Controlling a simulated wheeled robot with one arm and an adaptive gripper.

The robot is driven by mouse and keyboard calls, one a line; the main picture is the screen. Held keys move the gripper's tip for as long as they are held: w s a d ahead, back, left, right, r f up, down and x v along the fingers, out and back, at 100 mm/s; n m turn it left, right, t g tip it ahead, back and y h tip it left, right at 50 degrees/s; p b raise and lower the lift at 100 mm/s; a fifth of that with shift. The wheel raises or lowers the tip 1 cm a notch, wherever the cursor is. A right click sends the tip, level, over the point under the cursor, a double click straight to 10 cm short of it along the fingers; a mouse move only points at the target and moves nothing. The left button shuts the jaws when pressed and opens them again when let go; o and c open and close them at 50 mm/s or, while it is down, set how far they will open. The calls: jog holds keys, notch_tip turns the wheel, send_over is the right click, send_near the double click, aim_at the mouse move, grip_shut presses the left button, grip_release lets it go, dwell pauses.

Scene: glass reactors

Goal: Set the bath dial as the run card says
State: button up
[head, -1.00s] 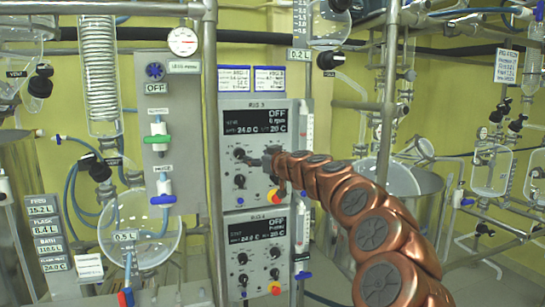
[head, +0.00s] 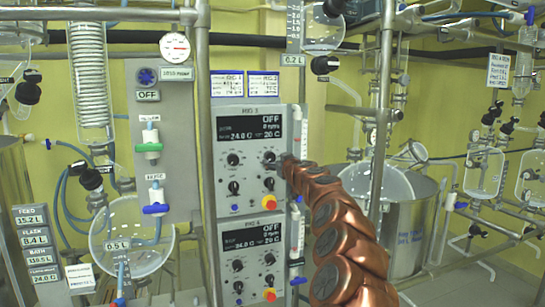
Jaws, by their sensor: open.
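The upper control panel, RIG 3 (head: 250,204), carries a dark display (head: 250,128) reading OFF, 0 rpm, 24.0 C and 20 C. Below it are black dials: an upper left dial (head: 233,159), a lower left dial (head: 234,187), and one at upper right largely hidden by my gripper. The labels are too small to tell which is the bath dial. My gripper (head: 271,163) is open and small in view, in front of the upper right dial; contact cannot be told. Two blue-edged cards (head: 227,84) (head: 263,84) hang above the panel, their small text unreadable.
A similar RIG 4 panel (head: 250,240) sits directly below. A red-and-yellow button (head: 269,184) is just under my gripper. A metal post (head: 204,150) and a valve board (head: 165,110) stand left. A large steel vessel (head: 405,235) and another post (head: 383,120) stand right.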

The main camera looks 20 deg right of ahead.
aim_at(272, 157)
jog(key=shift+w+d+r+p, duration=0.15)
jog(key=shift+w+p, duration=0.85)
jog(key=shift+w, duration=0.95)
jog(key=c, duration=1.1)
